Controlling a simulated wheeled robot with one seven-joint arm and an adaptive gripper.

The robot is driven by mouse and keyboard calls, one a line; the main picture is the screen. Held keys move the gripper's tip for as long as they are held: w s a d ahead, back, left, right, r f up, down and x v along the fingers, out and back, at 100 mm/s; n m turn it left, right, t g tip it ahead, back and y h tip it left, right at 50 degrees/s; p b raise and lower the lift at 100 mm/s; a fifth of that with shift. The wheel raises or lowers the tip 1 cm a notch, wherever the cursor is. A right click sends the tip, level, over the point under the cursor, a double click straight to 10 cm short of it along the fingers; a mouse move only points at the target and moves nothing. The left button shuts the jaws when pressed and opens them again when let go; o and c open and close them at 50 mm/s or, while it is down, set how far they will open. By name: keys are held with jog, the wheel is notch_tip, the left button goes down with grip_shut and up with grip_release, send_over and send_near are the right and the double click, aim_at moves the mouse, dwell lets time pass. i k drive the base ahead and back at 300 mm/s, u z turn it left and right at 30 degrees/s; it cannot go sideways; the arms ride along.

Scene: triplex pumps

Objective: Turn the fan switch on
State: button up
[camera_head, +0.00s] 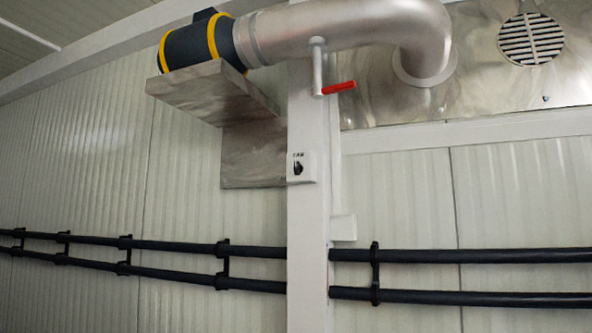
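The fan switch (301,167) is a small white box with a black rotary knob (297,168) and a dark label above the knob that seems to read "FAN". It is fixed to the front of a white vertical post (308,220) near the middle of the camera_head view. The knob looks tilted, but it is too small to tell its setting. The fan (203,42), a dark cylinder with yellow bands, sits on a metal bracket (222,91) at the upper left. My gripper is not in view.
A silver duct (345,22) runs from the fan to a metal panel. A red-handled lever (338,88) hangs below the duct, above and right of the switch. Two black pipes (450,256) run along the wall below. The space around the switch face looks clear.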

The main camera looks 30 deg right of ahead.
aim_at(298, 168)
jog(key=k, duration=0.5)
jog(key=u, duration=1.2)
jog(key=i, duration=0.65)
jog(key=z, duration=1.85)
